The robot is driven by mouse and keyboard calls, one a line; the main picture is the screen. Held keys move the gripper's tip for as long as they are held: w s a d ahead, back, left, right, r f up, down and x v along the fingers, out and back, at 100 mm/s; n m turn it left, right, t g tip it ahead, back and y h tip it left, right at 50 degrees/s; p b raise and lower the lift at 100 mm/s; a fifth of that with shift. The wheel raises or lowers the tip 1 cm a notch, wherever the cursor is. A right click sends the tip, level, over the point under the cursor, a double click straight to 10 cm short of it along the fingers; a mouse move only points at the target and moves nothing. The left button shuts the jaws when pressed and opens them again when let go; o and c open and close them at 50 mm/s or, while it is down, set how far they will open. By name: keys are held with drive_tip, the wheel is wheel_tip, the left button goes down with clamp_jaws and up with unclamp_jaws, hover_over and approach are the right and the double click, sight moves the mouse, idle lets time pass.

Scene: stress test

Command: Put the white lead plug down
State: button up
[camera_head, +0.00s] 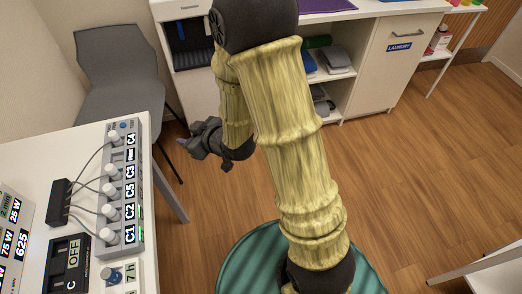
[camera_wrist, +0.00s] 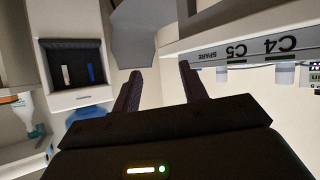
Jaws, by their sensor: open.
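My gripper (camera_head: 187,145) is open, to the right of the table and level with the far end of the grey panel. In the wrist view my gripper (camera_wrist: 161,76) has its two dark fingers apart, with nothing between them. Several white lead plugs (camera_head: 109,189) stand along the grey labelled panel (camera_head: 135,207) on the table, some with grey leads to a small black box (camera_head: 61,203). I cannot tell which one the task means. In the wrist view the panel (camera_wrist: 190,58) is at upper right, right of the fingers, with a white plug (camera_wrist: 285,75) below its C4 label.
The white table (camera_head: 60,150) also bears a black device reading OFF (camera_head: 67,265). A grey chair (camera_head: 112,62) stands behind it. A white cabinet (camera_head: 395,60) with a laundry label stands at the back. Bare wooden floor (camera_head: 400,170) lies to the right.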

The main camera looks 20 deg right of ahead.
drive_tip(key=s+d+r+m+g+h, duration=0.1)
drive_tip(key=s+d+m+g+h, duration=0.35)
drive_tip(key=d, duration=0.65)
drive_tip(key=s+d+r+m+g+h, duration=0.2)
drive_tip(key=s+d+m+g, duration=0.1)
drive_tip(key=s, duration=0.7)
drive_tip(key=shift+d+r, duration=0.2)
drive_tip(key=shift+d, duration=0.55)
drive_tip(key=shift+s+m, duration=0.1)
drive_tip(key=shift+m, duration=0.15)
